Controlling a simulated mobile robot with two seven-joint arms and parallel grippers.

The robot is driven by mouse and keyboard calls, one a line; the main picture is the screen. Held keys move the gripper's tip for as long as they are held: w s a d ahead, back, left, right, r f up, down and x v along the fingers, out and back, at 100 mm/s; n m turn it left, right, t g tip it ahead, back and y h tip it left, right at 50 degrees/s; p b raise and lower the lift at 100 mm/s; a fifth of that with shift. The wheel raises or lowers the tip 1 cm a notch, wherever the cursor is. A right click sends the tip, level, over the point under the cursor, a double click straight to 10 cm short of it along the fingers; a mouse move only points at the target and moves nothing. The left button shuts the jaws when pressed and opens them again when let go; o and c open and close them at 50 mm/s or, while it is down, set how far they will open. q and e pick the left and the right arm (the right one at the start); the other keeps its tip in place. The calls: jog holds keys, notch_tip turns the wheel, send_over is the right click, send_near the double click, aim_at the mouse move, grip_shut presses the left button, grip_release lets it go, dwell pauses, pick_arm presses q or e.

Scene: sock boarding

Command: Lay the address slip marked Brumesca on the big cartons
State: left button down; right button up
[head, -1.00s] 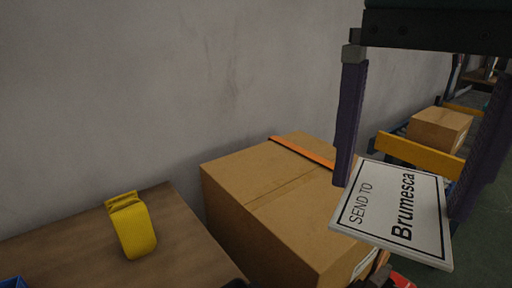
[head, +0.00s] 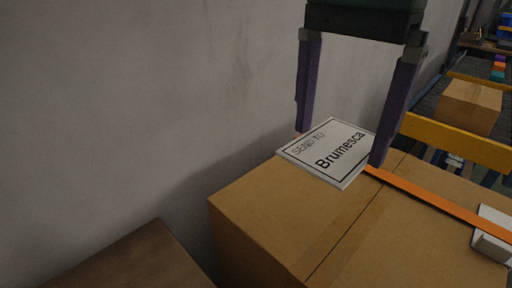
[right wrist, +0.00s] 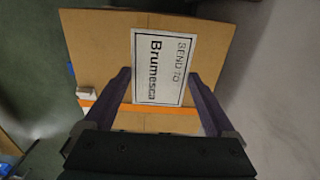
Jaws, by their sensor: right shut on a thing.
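The address slip (head: 327,152) is a white card with a black border reading "SEND TO Brumesca". My right gripper (head: 340,148) is shut on it, with one finger at each side edge. The big carton (head: 290,205) is brown with an orange strap across its top. The slip is face up over the back-left part of the carton's top. I cannot tell whether it touches the cardboard. In the right wrist view the slip (right wrist: 163,65) shows between the two fingers, with the carton (right wrist: 95,50) behind it. My left gripper is not in view.
A white item (head: 492,235) is at the right of the carton's top. A wooden table (head: 130,262) is at the lower left, and a grey wall (head: 120,110) stands behind. A smaller carton (head: 468,105) sits beyond a yellow rail (head: 455,143).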

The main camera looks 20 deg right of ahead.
send_over(314, 236)
notch_tip(314, 236, down, 10)
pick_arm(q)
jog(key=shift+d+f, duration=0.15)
pick_arm(e)
jog(key=shift+f, duration=2.3)
jog(key=shift+f+b, duration=0.2)
jog(key=shift+b, duration=0.2)
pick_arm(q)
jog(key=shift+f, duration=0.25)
pick_arm(e)
jog(key=o, duration=0.8)
jog(key=shift+o, duration=0.8)
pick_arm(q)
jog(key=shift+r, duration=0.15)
pick_arm(e)
jog(key=shift+r, duration=0.1)
